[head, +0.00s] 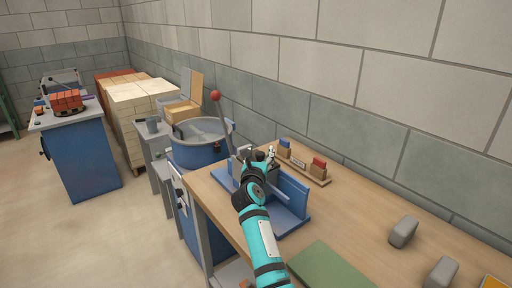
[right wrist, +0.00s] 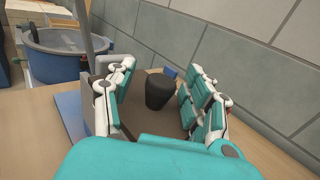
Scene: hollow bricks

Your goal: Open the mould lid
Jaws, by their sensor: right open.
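The mould (head: 292,190) is a blue metal frame on the wooden workbench, with a long lever ending in a red ball (head: 216,96) at its left. My right gripper (head: 262,157) is over the mould and hides much of its top. In the right wrist view, the dark brown mould lid (right wrist: 130,116) lies flat with an upright black knob (right wrist: 159,91) on it. The open fingers of my right gripper (right wrist: 155,88) stand on both sides of the knob, with visible gaps. Whether the knob is fully between the fingertips, I cannot tell. My left gripper is out of view.
A blue round tub (head: 200,150) stands left of the workbench (head: 350,222). Behind the mould is a small wooden holder (head: 305,170) with cards. A green mat (head: 328,268) and grey blocks (head: 403,232) lie at the right. The block wall closes off the back.

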